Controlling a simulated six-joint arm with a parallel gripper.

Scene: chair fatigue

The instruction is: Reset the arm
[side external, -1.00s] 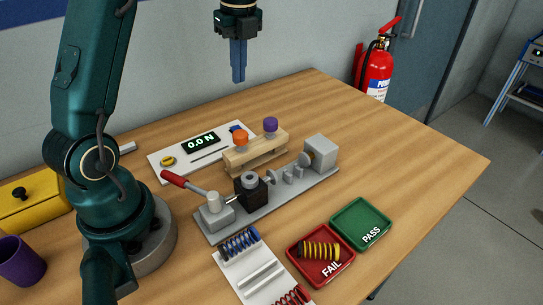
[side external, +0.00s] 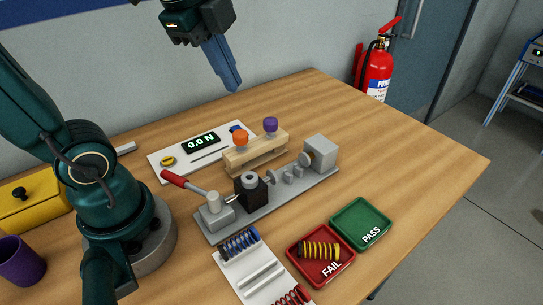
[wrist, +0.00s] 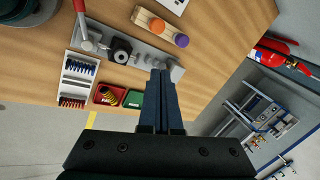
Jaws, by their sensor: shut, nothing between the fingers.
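My gripper (side external: 232,88) is shut and empty, high above the table near its back edge, tilted with its fingers pointing down and to the right. In the wrist view the blue fingers (wrist: 160,80) lie together with nothing between them. Below is the grey test rig (side external: 270,200) with a red-handled lever (side external: 183,184). A yellow-and-black spring (side external: 319,250) lies in the red FAIL tray (side external: 296,262). The green PASS tray (side external: 352,213) beside it looks empty.
A wooden block (side external: 258,158) holds an orange knob and a purple knob. Behind it lies a white panel with a 0.0 N display (side external: 201,142). A white spring rack (side external: 252,268) holds blue and red springs. A yellow box (side external: 32,205) and purple cup (side external: 20,263) stand left. The table's right part is clear.

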